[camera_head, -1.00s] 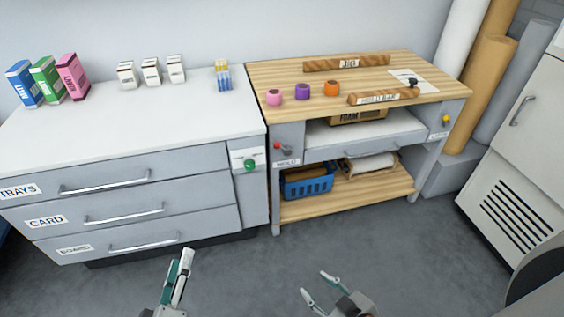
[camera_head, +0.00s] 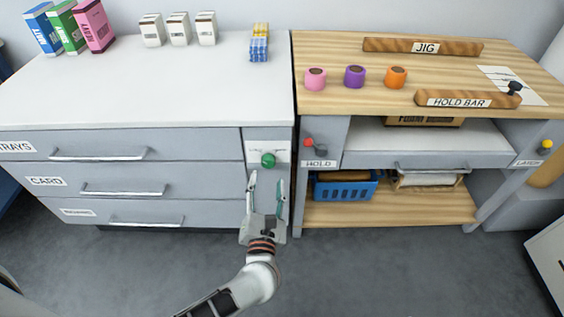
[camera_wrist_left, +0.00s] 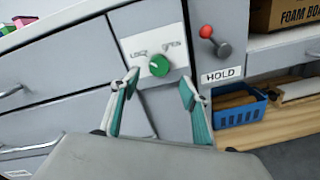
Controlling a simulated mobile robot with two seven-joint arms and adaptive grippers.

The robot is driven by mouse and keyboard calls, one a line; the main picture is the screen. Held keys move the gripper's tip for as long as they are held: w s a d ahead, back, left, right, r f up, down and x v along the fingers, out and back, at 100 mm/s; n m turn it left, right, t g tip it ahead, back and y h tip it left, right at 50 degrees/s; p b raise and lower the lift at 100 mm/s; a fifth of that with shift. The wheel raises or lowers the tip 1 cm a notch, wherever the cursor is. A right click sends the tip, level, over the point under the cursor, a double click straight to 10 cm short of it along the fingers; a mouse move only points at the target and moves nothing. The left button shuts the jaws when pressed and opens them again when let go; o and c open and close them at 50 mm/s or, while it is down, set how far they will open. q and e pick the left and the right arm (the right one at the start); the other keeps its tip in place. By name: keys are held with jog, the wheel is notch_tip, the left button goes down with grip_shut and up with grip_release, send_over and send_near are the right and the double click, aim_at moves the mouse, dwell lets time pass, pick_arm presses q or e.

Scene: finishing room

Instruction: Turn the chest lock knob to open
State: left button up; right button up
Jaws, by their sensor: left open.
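The chest lock knob (camera_head: 268,160) is a round green knob on a white plate (camera_head: 254,146) at the right end of the grey drawer chest (camera_head: 205,143). In the left wrist view the knob (camera_wrist_left: 159,65) shows a small pale mark near its top, with labels above that seem to read lock and open. My left gripper (camera_head: 266,178) is open, fingers pointing up at the chest, just below and in front of the knob. In the left wrist view the knob lies ahead, between and beyond the fingertips (camera_wrist_left: 159,83), apart from them. My right gripper is out of view.
Right of the chest stands a wooden-topped bench (camera_head: 400,55) with a red-tipped HOLD lever (camera_head: 315,146) near the knob. A blue basket (camera_head: 345,187) sits on its lower shelf. Drawer handles (camera_head: 137,190) stick out left of the knob. The floor in front is clear.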

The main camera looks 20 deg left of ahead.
aim_at(268, 164)
pick_arm(q)
jog(key=x, duration=0.7)
jog(key=shift+s+a, duration=0.1)
jog(key=shift+r, duration=0.1)
jog(key=shift+c, duration=0.3)
jog(key=c, duration=1)
